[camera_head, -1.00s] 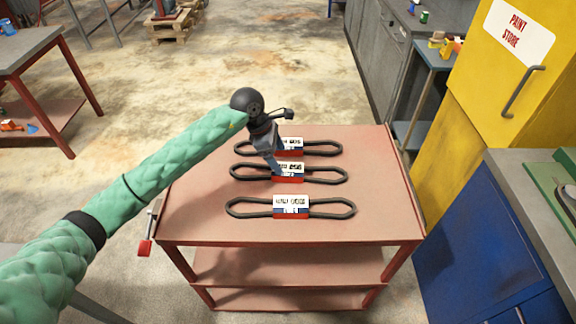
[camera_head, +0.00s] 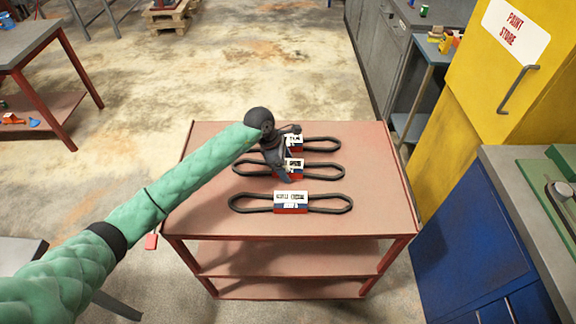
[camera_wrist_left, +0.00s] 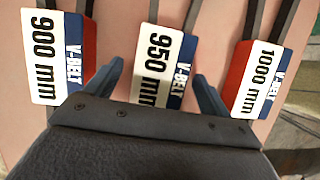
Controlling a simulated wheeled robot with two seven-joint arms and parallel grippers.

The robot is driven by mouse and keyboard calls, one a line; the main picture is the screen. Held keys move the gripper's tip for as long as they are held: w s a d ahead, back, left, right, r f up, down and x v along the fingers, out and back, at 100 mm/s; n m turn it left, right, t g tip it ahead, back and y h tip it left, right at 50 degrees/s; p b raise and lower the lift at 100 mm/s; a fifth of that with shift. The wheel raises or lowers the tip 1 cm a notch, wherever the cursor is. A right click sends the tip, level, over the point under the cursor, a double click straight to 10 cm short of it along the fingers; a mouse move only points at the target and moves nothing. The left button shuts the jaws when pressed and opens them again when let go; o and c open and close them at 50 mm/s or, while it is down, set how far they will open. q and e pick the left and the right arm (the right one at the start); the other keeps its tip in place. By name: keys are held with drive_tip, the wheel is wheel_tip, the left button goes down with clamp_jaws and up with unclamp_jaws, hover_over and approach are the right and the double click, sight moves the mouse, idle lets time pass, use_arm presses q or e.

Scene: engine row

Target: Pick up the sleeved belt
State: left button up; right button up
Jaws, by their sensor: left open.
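Three black belts, each in a white, red and blue card sleeve, lie in a row on a red cart top. The near belt (camera_head: 291,203) lies fully clear; the middle belt (camera_head: 322,171) and far belt (camera_head: 322,143) are partly covered by my left gripper (camera_head: 283,177). In the left wrist view the sleeves read 900 mm (camera_wrist_left: 50,58), 950 mm (camera_wrist_left: 160,68) and 1000 mm (camera_wrist_left: 262,80). My left gripper is open there (camera_wrist_left: 157,70), one finger each side of the 950 mm sleeve. Contact cannot be told. My right gripper is out of view.
The cart top (camera_head: 385,200) has bare room around the belts, with shelves below. A blue cabinet (camera_head: 470,245) and a yellow paint store cabinet (camera_head: 475,120) stand at right. A workbench (camera_head: 35,48) is at upper left. Open floor lies behind the cart.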

use_arm(q)
drive_tip(key=shift+d+f, duration=0.1)
drive_tip(key=shift+f, duration=0.05)
drive_tip(key=shift+f+b, duration=0.2)
drive_tip(key=shift+b, duration=0.25)
idle(0.6)
drive_tip(key=c, duration=1.2)
